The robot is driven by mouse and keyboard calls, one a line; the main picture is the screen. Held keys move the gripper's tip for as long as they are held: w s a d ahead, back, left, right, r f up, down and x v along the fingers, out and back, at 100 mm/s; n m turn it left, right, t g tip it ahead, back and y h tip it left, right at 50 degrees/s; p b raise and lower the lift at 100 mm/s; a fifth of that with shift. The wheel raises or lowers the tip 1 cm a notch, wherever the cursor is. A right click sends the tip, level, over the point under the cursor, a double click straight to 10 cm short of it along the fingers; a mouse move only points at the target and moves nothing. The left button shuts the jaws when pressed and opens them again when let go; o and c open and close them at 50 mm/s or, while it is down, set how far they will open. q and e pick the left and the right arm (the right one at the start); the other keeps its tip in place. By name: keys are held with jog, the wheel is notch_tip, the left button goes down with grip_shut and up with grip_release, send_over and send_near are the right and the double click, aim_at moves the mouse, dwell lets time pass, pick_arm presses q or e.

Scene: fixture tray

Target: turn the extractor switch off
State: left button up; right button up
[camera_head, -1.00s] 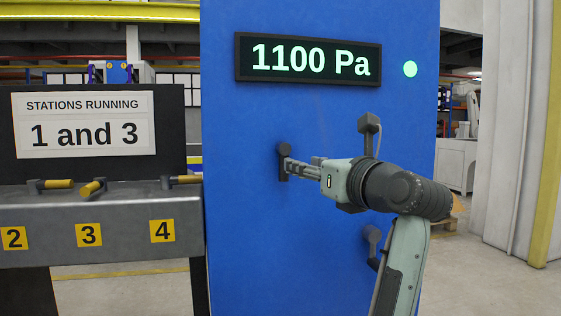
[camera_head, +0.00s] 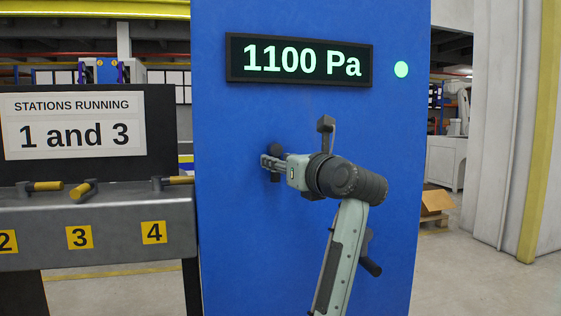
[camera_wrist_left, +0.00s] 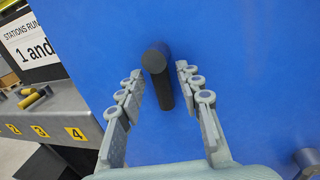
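The extractor switch appears to be the dark lever on the blue panel (camera_head: 225,240). In the left wrist view the lever (camera_wrist_left: 155,65) has a round hub at its top and a bar pointing down. My left gripper (camera_head: 266,162) reaches it in the head view and hides much of it. In the left wrist view the left gripper (camera_wrist_left: 158,78) is open, with a finger on each side of the lever and gaps visible. The display (camera_head: 300,61) above reads 1100 Pa, and a round light (camera_head: 401,69) glows green. My right gripper is not in view.
A second dark handle (camera_head: 371,266) sits lower right, partly behind my forearm. At left, a grey bench (camera_head: 110,220) carries several yellow-tipped levers and number labels. A sign (camera_head: 73,124) reads "Stations running 1 and 3". Open floor lies right of the panel.

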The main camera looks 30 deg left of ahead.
pick_arm(q)
grip_shut()
